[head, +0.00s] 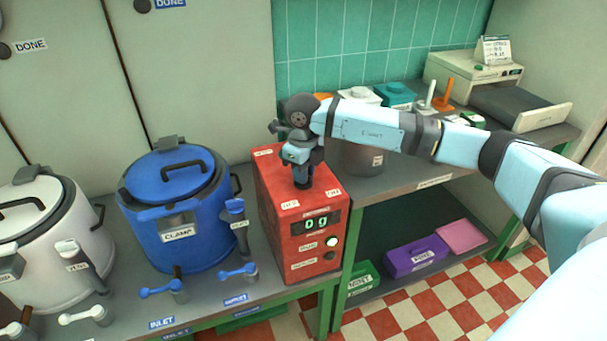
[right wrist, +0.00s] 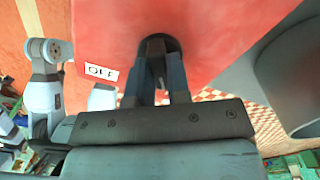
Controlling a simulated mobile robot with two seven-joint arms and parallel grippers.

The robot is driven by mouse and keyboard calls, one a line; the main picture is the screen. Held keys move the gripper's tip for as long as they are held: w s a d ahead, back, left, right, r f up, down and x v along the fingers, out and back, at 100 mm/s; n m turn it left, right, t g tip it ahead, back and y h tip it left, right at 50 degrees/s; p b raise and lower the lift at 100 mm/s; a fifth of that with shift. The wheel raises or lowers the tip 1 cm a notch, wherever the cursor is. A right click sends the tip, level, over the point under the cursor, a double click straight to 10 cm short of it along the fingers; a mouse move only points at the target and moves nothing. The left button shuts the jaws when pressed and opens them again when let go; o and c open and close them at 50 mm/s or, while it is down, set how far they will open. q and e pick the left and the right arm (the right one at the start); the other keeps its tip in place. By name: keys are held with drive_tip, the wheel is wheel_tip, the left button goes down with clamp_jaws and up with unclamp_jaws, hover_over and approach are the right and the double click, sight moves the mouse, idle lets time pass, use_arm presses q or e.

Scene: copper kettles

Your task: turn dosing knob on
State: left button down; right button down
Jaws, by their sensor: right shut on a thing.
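The red dosing box (head: 279,240) stands on the bench, with a display reading 0 g on its front. Its dark dosing knob (head: 302,183) is on the top face, near an OFF label (head: 290,204) and an ON label (head: 333,192). My right gripper (head: 301,167) points down onto the knob and is shut on it. In the right wrist view the two fingers sit either side of the dark knob (right wrist: 157,46), with the OFF label (right wrist: 101,72) to the left. The fingers partly hide the knob, so its exact setting is unclear. My left gripper is not in view.
A blue lidded kettle (head: 180,220) with a CLAMP label stands left of the box, and a white kettle (head: 40,240) farther left. A grey metal pot (head: 362,158) is close behind the box, under my right arm. A printer-like machine (head: 470,80) stands at the back right.

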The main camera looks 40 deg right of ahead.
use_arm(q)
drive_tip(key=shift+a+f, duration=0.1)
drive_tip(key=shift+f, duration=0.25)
use_arm(e)
drive_tip(key=shift+n, duration=0.9)
drive_tip(key=shift+r, duration=0.1)
drive_tip(key=c, duration=1.1)
unclamp_jaws()
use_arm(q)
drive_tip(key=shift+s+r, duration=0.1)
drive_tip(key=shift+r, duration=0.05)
use_arm(e)
wheel_tip(320, 180, up, 14)
drive_tip(key=shift+f, duration=0.15)
